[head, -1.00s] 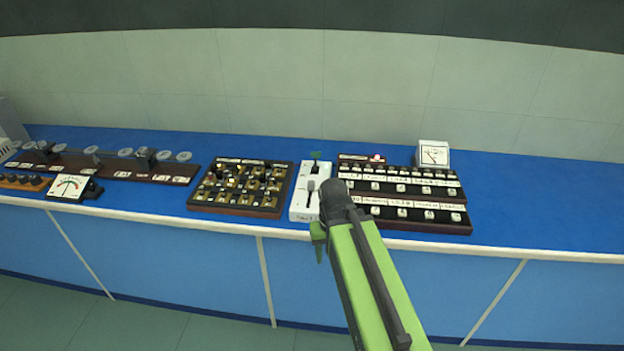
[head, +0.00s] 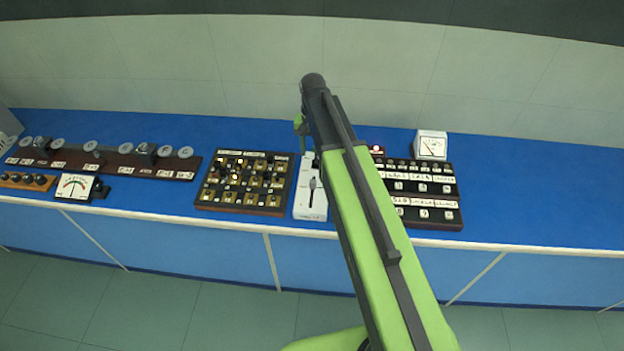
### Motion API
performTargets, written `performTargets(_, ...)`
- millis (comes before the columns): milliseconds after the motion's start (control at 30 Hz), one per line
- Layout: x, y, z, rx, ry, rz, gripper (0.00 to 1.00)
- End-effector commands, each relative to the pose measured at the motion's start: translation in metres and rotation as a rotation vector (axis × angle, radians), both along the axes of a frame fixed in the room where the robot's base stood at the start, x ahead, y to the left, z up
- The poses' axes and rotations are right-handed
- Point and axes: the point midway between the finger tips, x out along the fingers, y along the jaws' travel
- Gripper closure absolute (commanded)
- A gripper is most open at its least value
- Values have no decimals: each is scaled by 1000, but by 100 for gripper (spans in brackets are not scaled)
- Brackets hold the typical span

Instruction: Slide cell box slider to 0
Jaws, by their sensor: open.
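The white box (head: 304,207) with a slider stands on the blue bench, between two dark panels. A dark lever (head: 312,188) shows on its face, near the middle of its length. I take this to be the cell box slider; its markings are too small to read. My green arm lies over the right side and back of the box. My gripper (head: 300,126) is at the far end of the arm, above the back of the box, open and mostly hidden behind the dark wrist. I cannot tell whether it touches anything.
A dark panel with brass pieces (head: 245,182) stands close on the left. A panel with white labels (head: 432,203) stands on the right, partly behind my arm. A white meter (head: 431,145) is behind it. The bench (head: 540,200) is clear at the far right.

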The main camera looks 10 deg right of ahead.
Motion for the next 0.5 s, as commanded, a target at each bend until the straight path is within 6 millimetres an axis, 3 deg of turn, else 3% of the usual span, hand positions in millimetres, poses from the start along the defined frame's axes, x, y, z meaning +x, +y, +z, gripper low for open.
performTargets(500, 0, 1, -108, 0, 0, 2, 55)
